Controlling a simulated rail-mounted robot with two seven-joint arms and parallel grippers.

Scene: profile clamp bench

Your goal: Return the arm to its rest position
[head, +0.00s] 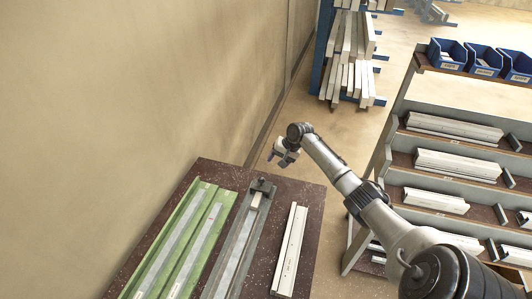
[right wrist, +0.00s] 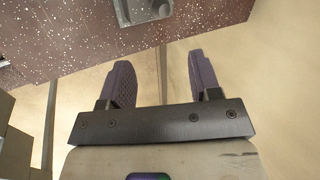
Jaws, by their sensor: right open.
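My right arm (head: 375,205) reaches in from the lower right of the head view. Its right gripper (head: 283,157) hangs past the far edge of the bench, above the level of the bench top. In the right wrist view the two purple-grey fingers of the right gripper (right wrist: 163,80) stand apart with nothing between them. My left gripper is not in view.
The speckled dark bench (head: 310,197) holds a green fixture (head: 181,240), a grey channel (head: 231,240) with a dark clamp (head: 263,187), and a white profile (head: 290,250). A shelf rack (head: 395,130) with profiles stands right. A wall (head: 130,100) rises left.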

